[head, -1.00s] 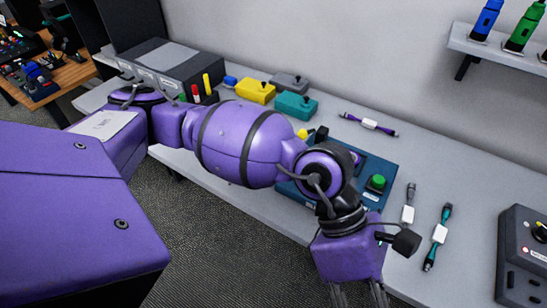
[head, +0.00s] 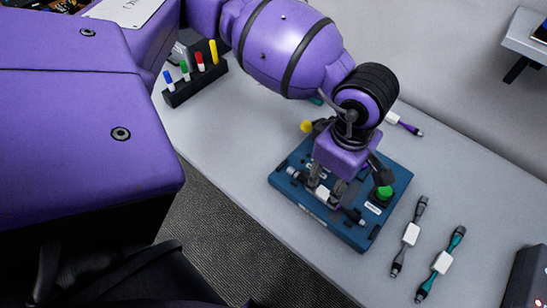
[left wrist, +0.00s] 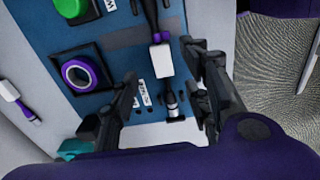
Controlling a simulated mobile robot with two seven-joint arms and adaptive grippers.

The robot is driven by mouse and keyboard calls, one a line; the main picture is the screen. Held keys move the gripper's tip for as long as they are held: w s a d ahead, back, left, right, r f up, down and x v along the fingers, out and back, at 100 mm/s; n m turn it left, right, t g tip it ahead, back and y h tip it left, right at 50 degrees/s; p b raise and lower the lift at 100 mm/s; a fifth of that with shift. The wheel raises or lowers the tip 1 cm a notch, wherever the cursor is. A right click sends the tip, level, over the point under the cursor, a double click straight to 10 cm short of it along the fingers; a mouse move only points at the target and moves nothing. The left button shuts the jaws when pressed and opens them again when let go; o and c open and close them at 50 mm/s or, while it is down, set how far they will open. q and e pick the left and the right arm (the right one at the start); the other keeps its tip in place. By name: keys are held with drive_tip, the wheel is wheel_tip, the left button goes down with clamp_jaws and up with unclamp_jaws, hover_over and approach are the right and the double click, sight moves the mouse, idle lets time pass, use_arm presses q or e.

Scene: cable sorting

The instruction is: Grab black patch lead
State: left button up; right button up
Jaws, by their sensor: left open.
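A black patch lead with a white label (head: 322,192) and greyish plug ends lies across the front part of a blue board (head: 290,165). In the left wrist view the lead's white label (left wrist: 161,57) shows between my fingers. My left gripper (head: 328,192) points down over the lead, its fingers open and spread to either side of it. The fingers (left wrist: 162,68) do not visibly close on it; whether they touch it I cannot tell. Another dark lead with a white label (head: 411,234) lies on the table right of the board. My right gripper is not in view.
The board carries a green button (head: 384,193) and a purple-ringed socket (left wrist: 81,74). A teal lead (head: 441,262) and a purple lead (head: 405,123) lie on the grey table (head: 235,125). A black rack of coloured markers (head: 195,85) stands left. A dark box (head: 530,280) is lower right.

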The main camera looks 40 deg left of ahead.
sight(326, 195)
use_arm(q)
drive_tip(key=f, duration=0.4)
drive_tip(key=shift+s+f, duration=0.2)
drive_tip(key=shift+s, duration=0.05)
drive_tip(key=shift+f, duration=0.35)
clamp_jaws()
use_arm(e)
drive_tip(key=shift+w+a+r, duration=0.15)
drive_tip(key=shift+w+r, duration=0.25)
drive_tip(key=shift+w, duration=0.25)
